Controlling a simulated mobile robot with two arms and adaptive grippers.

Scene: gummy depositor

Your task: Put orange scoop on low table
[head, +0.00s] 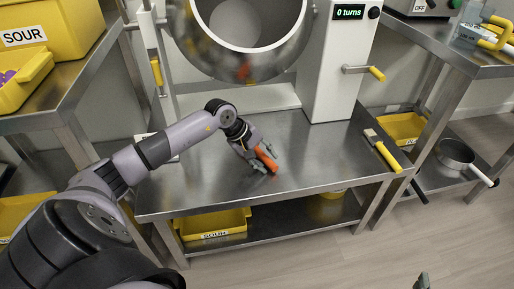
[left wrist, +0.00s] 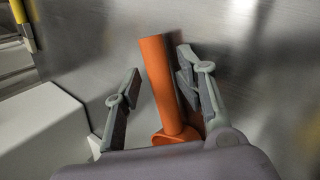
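The orange scoop (head: 266,159) is at the steel low table (head: 315,160), near the middle of its top. I cannot tell whether it rests fully on the steel. My left gripper (head: 261,158) is over the table at the scoop. In the left wrist view, the scoop (left wrist: 163,85) lies between the spread fingers of the left gripper (left wrist: 160,95). It is close beside the right finger, with a clear gap to the left finger. The scoop's near end is partly hidden by the gripper body. Only a grey tip of my right gripper (head: 422,281) shows at the bottom edge.
A large drum (head: 243,65) and a white machine column (head: 338,65) stand behind the table. A yellow-handled tool (head: 382,150) lies at the table's right end. A yellow SOUR bin (head: 213,223) is on the lower shelf. A pan (head: 457,154) is at the right. The table's front right is clear.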

